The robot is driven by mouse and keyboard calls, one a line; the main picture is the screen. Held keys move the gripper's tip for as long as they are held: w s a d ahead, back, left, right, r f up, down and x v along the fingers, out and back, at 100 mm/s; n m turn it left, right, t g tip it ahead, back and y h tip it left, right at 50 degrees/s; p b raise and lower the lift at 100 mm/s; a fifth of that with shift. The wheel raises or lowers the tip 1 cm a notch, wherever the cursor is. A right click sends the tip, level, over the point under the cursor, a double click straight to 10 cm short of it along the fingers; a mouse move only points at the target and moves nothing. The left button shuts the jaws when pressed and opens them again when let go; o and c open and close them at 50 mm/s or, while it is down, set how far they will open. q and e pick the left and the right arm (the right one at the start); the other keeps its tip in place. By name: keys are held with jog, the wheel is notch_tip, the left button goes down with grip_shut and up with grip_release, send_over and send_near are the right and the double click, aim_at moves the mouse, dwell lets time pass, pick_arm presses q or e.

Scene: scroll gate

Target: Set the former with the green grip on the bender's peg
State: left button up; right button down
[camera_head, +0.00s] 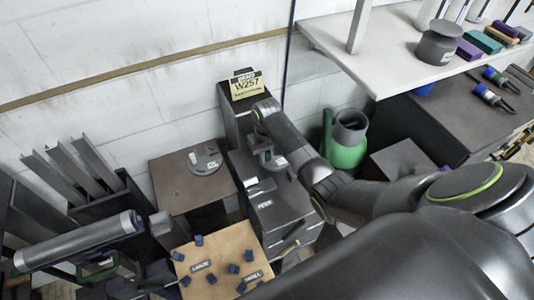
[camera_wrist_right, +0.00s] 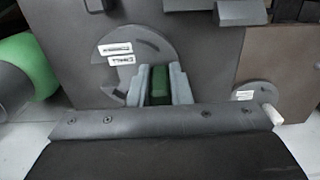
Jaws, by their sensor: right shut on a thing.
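My right gripper (camera_wrist_right: 155,88) is shut on the green grip (camera_wrist_right: 160,84) of a grey, round former (camera_wrist_right: 147,48) in the right wrist view. The former carries two white labels and lies over a dark flat surface; I cannot tell whether it touches it. In the head view my right gripper (camera_head: 268,158) is over the dark bender (camera_head: 280,212), partly hidden by my arm. The peg is not visible.
Another grey former (camera_head: 205,160) lies on a brown table (camera_head: 172,188) left of the bender. A yellow W257 sign (camera_head: 246,86) stands behind. A board with small blue pieces (camera_head: 233,269) is in front. A green container (camera_head: 345,148) stands to the right, under a pale shelf (camera_head: 385,58).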

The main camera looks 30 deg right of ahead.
jog(key=shift+f, duration=0.15)
jog(key=shift+p, duration=0.4)
dwell(0.4)
jog(key=shift+f, duration=0.25)
dwell(0.7)
jog(key=c, duration=1.3)
grip_release()
jog(key=shift+c, duration=0.2)
jog(key=shift+o, duration=0.5)
jog(key=shift+s+f, duration=0.1)
